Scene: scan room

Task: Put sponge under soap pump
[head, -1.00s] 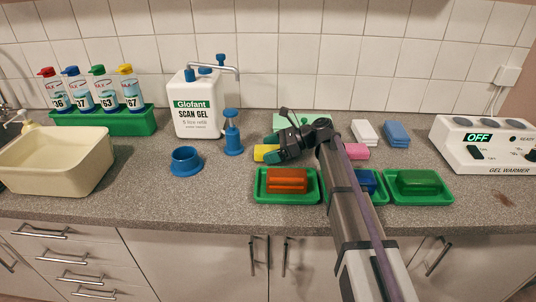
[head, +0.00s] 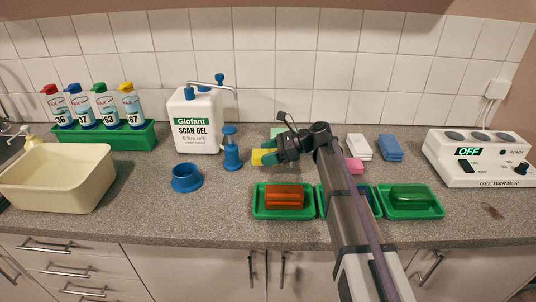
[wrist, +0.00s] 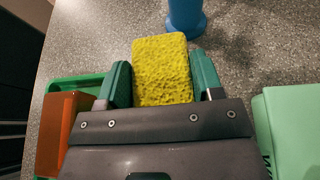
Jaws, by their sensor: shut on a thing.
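A yellow sponge (wrist: 162,70) is held between the two green fingers of my gripper (wrist: 163,82) in the wrist view. In the head view the sponge (head: 262,157) shows at the left tip of my gripper (head: 270,154), over the counter behind the green trays. I cannot tell how far it is above the counter. A small cream pump top (head: 30,135) rises behind the beige basin at the far left; its lower part is hidden.
A blue ring-shaped holder (head: 186,178) stands left of the green tray (head: 258,212) with an orange block. A beige basin (head: 75,190) and a green bottle rack (head: 145,137) stand left.

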